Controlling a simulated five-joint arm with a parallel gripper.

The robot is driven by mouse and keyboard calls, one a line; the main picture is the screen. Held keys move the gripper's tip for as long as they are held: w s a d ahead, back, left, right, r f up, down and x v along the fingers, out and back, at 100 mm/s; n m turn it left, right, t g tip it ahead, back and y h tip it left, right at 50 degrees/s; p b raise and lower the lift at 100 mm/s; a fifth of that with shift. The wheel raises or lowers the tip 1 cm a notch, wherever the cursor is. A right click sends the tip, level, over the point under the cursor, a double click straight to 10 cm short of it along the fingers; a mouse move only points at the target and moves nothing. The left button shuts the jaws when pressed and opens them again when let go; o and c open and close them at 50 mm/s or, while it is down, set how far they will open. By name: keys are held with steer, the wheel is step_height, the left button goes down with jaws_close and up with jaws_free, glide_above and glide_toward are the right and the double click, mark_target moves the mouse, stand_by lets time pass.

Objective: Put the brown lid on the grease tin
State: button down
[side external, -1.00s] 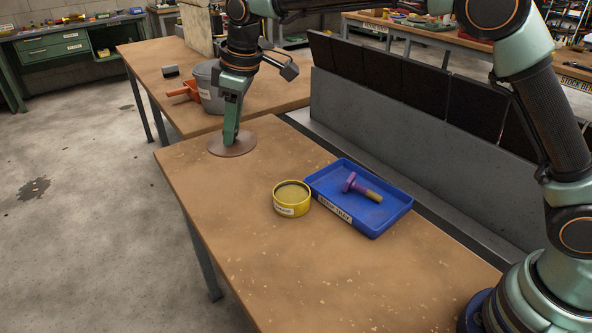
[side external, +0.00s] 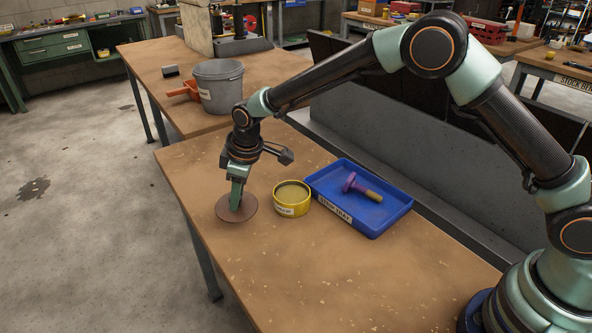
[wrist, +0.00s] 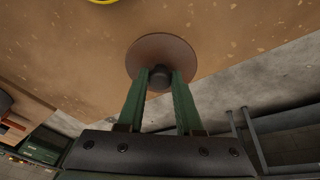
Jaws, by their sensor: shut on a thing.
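The brown lid (side external: 224,210) is a flat round disc with a dark knob in its middle. My gripper (side external: 236,204) is shut on the lid's knob, which shows between the two green fingers in the wrist view (wrist: 160,79). The lid looks level; I cannot tell whether it is clear of the bench top. The grease tin (side external: 292,200) is a yellow, open, round tin with a white label, standing on the bench just right of the lid, apart from it. A bit of its yellow rim (wrist: 103,1) shows at the top edge of the wrist view.
A blue tray (side external: 372,224) with a purple-headed bolt (side external: 362,188) in it stands close against the tin's right side. A grey bucket (side external: 219,90) and an orange thing (side external: 184,90) stand on the bench behind. The front of the wooden bench (side external: 300,265) is clear.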

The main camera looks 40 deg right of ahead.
mark_target(241, 201)
step_height(241, 201, down, 4)
steer(key=shift+f, duration=0.1)
steer(key=c, duration=0.6)
jaws_free()
steer(key=shift+o, duration=0.2)
steer(key=v, duration=1.2)
steer(key=s+d+r+m+t, duration=0.1)
steer(key=s+d+r+m, duration=0.1)
steer(key=s+d+r, duration=0.3)
steer(key=s+d+r+m, duration=0.2)
steer(key=d+r, duration=0.4)
steer(key=d, duration=0.1)
steer(key=s+d+m, duration=0.2)
steer(key=s+d, duration=0.2)
steer(key=s, duration=0.3)
steer(key=s+d+m+t+h, duration=0.1)
steer(key=s+d+m, duration=0.2)
steer(key=s+d, duration=0.2)
steer(key=shift+s+d+r+m+t, duration=0.2)
steer(key=shift+s+r+m+t, duration=0.1)
steer(key=shift+s, duration=0.6)
